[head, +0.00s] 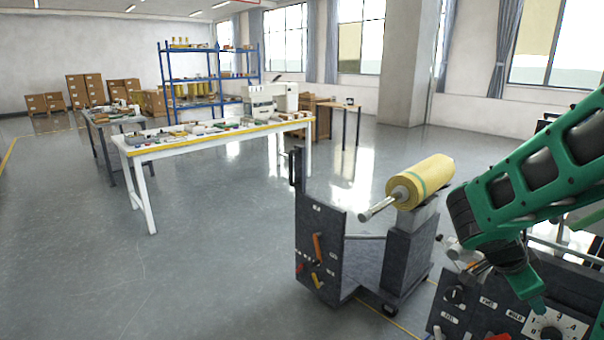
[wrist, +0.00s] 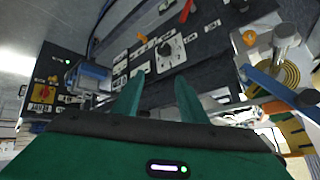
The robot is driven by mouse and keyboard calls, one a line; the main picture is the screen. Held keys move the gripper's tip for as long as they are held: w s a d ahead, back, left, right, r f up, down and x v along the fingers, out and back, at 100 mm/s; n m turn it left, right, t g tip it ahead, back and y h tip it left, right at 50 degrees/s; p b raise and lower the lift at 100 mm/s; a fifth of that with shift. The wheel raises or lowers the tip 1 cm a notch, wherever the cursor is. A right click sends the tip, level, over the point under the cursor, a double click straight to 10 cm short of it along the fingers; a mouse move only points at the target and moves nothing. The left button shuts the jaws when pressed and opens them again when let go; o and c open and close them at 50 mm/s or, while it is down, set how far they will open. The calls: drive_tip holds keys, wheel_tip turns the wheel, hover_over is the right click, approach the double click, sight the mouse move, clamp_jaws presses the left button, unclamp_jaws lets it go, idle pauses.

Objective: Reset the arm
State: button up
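My green arm (head: 545,175) reaches in from the right side of the head view and bends downward at a dark joint. My gripper (head: 536,304) hangs at its end, pointing down in front of a dark control panel (head: 468,318). In the wrist view my gripper (wrist: 158,92) shows two green fingers standing apart with nothing between them. Beyond the fingers lies the panel (wrist: 205,55) with a dial, switches and an orange knob. In the head view the gripper hides part of the panel.
A dark stand (head: 405,255) holds a yellow roll (head: 420,182) on a metal shaft, left of my arm. A white table (head: 190,145) with small items stands further back. Blue shelves (head: 205,75) and cardboard boxes (head: 85,88) are at the back. The floor (head: 150,285) at left is clear.

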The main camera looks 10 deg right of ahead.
drive_tip(key=s+a+r+n+y, duration=0.2)
drive_tip(key=s+a+n+y, duration=0.6)
drive_tip(key=s+a+n, duration=0.5)
drive_tip(key=shift+s+r+n+g+y, duration=0.3)
drive_tip(key=shift+s+n+g, duration=0.1)
drive_tip(key=shift+s, duration=0.55)
drive_tip(key=shift+w+f, duration=0.3)
drive_tip(key=shift+w, duration=0.3)
